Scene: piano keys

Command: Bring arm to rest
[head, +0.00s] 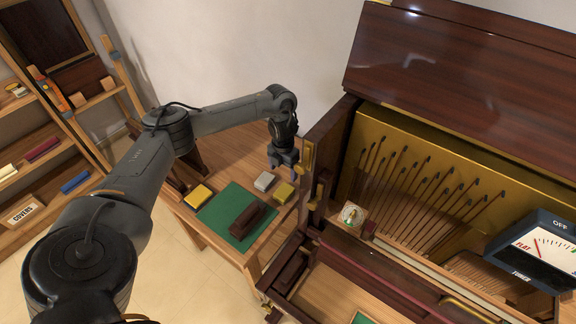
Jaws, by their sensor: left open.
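My left arm reaches in from the left over a small wooden side table (236,158). My left gripper (283,174) points down above the table's right part, beside the piano's left end. It is open, and I see nothing held in it. A grey block (264,181) and a yellow block (284,192) lie just below and beside it. My right gripper does not show.
A green mat (221,208) with a dark brown block (246,221) lies on the table; another yellow block (198,196) is at left. The opened piano (440,70) stands at right, with a tuner (540,248). Shelves (35,150) stand far left.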

